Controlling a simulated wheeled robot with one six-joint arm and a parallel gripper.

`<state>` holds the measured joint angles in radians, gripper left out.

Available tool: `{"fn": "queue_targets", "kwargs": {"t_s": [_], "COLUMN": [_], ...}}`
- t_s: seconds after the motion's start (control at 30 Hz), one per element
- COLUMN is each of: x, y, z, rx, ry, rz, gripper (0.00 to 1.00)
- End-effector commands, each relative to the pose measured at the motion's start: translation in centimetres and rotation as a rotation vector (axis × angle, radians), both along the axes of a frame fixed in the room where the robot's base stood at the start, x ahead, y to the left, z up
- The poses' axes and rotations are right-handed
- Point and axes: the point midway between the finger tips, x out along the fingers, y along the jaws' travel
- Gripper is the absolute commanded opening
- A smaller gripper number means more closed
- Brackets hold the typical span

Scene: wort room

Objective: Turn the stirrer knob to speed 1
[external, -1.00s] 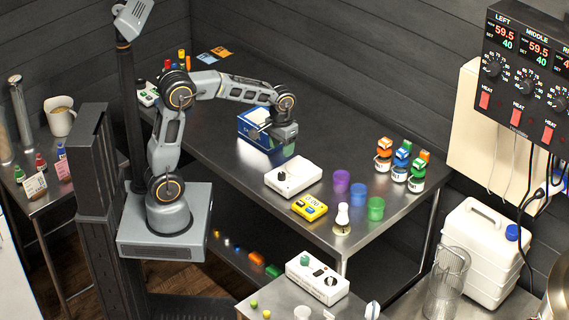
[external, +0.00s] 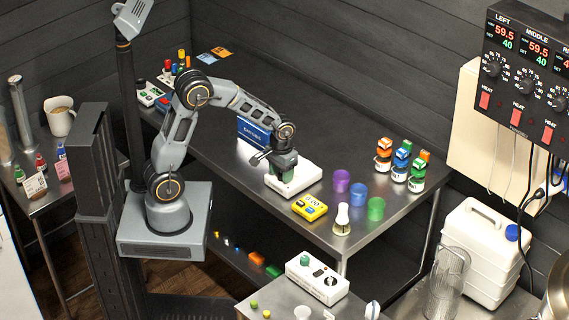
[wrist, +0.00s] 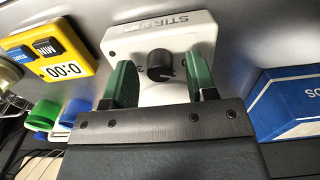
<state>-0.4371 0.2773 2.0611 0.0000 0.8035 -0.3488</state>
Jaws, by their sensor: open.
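The stirrer (external: 302,180) is a white box on the dark table, partly covered by my gripper in the external view. In the wrist view the stirrer's white face (wrist: 197,32) shows part of its label. The gripper also shows above the stirrer in the external view (external: 283,168). The knob is hidden there.
A yellow timer (external: 310,208) stands close to the stirrer's front. Purple (external: 341,181), blue (external: 358,194) and green (external: 376,208) cups stand to the right. A blue box (external: 254,132) stands behind to the left.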

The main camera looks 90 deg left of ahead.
Motion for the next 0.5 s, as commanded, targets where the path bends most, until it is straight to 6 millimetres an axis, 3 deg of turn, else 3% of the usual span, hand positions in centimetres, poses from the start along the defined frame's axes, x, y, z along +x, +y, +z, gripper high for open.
{"fn": "queue_targets", "kwargs": {"t_s": [0.07, 0.5], "x": [0.00, 0.01], "y": [0.00, 0.01], "z": [0.01, 0.05], "rx": [0.000, 0.001], "ry": [0.000, -0.001], "rz": [0.000, 0.000], "gripper": [0.52, 0.10]}}
